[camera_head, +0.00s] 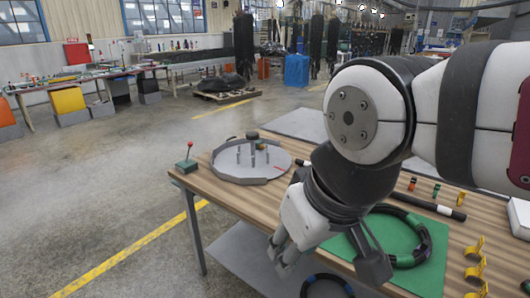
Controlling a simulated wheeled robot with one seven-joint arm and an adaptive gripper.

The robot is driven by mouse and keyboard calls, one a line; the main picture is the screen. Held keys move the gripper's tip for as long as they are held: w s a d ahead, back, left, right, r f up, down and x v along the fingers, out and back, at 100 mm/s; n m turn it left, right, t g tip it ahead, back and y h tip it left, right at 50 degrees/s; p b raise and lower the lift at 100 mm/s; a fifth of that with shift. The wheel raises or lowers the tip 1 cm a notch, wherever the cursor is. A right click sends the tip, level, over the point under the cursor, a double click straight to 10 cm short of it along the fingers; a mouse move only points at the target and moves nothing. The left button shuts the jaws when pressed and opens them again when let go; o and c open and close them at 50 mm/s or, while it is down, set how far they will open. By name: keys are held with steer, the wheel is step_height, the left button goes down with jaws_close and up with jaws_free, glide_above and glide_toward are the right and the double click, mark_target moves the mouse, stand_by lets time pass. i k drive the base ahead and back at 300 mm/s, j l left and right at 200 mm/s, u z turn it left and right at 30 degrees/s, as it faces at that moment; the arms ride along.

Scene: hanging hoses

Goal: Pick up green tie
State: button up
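A small green tie (436,190) stands on the wooden table (225,190), between a small orange tie (412,183) and a yellow tie (460,198). They are right of my arm. My gripper (330,263) hangs at the table's front edge, nearer to me and left of the green tie. Its fingers are spread wide, with nothing seen between them. A black hose ring with green bands (424,236) lies on a green mat (388,231) beside the gripper, and my arm hides part of both.
A round grey tray with upright pegs (225,177) and a red-knobbed lever (187,160) stand on the table's left. A black rod (428,205) lies in front of the ties. Yellow clips (475,259) stand at right. A blue-banded black ring (326,280) shows below the gripper.

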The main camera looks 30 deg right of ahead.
mark_target(436, 188)
steer(key=i+z, duration=0.15)
steer(key=z, duration=0.2)
steer(key=i+j+z, duration=0.1)
steer(key=z, duration=0.3)
steer(key=i+j+z, duration=0.1)
steer(key=z, duration=0.25)
steer(key=i+z, duration=0.2)
steer(key=z, duration=0.15)
steer(key=i+j+z, duration=0.15)
steer(key=z, duration=0.2)
steer(key=i+j+z, duration=0.15)
steer(key=z, duration=0.25)
